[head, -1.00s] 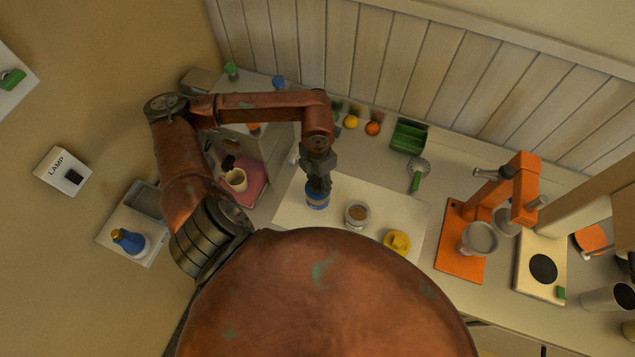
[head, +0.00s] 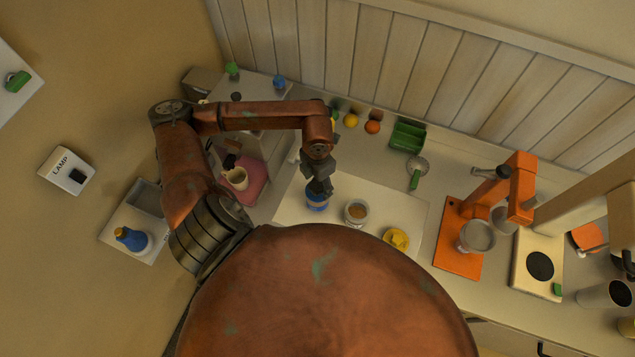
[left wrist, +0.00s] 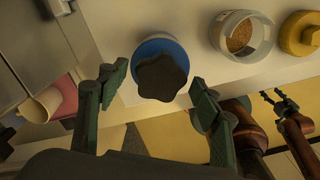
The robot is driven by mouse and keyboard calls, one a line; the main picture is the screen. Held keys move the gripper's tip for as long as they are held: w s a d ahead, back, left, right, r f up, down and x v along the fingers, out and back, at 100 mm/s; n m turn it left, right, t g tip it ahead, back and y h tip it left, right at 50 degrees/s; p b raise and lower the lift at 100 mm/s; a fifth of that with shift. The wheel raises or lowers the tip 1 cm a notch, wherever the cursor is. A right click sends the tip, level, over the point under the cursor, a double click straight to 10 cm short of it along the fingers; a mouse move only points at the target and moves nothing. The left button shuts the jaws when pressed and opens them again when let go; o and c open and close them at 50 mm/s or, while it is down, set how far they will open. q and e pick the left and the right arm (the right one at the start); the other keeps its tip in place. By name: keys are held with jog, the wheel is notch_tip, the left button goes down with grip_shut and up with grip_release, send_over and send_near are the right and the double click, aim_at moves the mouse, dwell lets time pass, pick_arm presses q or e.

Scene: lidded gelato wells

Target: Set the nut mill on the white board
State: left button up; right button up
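The nut mill, which I take to be the blue round body (head: 317,203) with a dark star-shaped knob (left wrist: 162,77), stands on the white board (head: 285,212) near its left end. In the head view my left gripper (head: 319,182) is just above it and hides its top. In the left wrist view my left gripper (left wrist: 158,92) is open, its fingers spread apart on either side below the knob, with gaps to the mill. My right gripper (left wrist: 279,103) shows at the right of the left wrist view, fingers apart and empty.
A clear jar with brown contents (head: 356,212) and a yellow knobbed piece (head: 396,240) stand on the board right of the mill. A pink tray with a cup (head: 237,179) lies left. An orange machine (head: 519,187) stands right; a green box (head: 407,136) is behind.

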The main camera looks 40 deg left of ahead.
pick_arm(q)
jog(key=shift+r, duration=0.5)
notch_tip(320, 180, up, 11)
jog(key=b, duration=0.3)
jog(key=shift+r, duration=0.15)
